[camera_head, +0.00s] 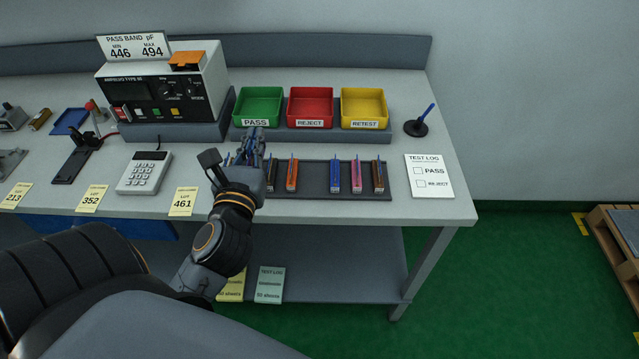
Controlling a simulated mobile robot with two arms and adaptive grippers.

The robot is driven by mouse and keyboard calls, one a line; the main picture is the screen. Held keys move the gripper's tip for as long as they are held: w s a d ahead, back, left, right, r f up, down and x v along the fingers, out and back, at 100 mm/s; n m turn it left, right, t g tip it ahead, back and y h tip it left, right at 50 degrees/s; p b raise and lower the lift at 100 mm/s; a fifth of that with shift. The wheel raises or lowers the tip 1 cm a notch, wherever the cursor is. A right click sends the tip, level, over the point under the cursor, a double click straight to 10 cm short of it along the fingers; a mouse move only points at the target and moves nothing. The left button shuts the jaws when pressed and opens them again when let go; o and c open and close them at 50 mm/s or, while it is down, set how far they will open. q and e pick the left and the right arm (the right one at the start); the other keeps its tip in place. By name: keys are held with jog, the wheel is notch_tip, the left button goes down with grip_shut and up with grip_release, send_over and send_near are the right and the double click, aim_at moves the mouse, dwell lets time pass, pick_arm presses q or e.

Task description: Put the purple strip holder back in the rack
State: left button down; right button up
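The rack (313,182) is a dark grey tray on the bench, in front of the coloured bins. Several upright strip holders stand in it: a dark one (271,176) at the left, an orange one (291,176), a blue one (335,177), a pinkish-purple one (356,177) and a brown-orange one (378,177) at the right. A wider gap lies between the orange and blue ones. My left gripper (247,147) is over the rack's left end, below the green bin. Its fingers overlap, with small bluish bits among them; I cannot tell whether it holds anything. My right gripper is out of view.
Green (258,104), red (310,105) and yellow (363,106) bins stand behind the rack. A meter (160,95) and a calculator (145,172) are to the left. A pen stand (416,128) and test log card (429,176) are to the right.

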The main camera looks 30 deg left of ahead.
pick_arm(q)
jog(key=w+a+f+b, duration=0.1)
jog(key=b, duration=0.2)
jog(key=shift+w+f+n+g, duration=0.1)
jog(key=shift+f+n+g, duration=0.05)
jog(key=shift+n+g, duration=0.15)
jog(key=shift+y, duration=0.4)
jog(key=w+d+f+b, duration=0.2)
jog(key=w, duration=0.1)
jog(key=w+d+f+b, duration=0.1)
jog(key=w+f+b, duration=0.2)
jog(key=w+d+f+b, duration=0.2)
jog(key=w, duration=0.2)
jog(key=shift+d+f+b, duration=0.3)
jog(key=shift+b, duration=0.1)
jog(key=f, duration=0.3)
jog(key=shift+w+d+f+b, duration=0.2)
jog(key=shift+w+d+b, duration=0.05)
jog(key=shift+w+b, duration=0.1)
jog(key=shift+f, duration=0.25)
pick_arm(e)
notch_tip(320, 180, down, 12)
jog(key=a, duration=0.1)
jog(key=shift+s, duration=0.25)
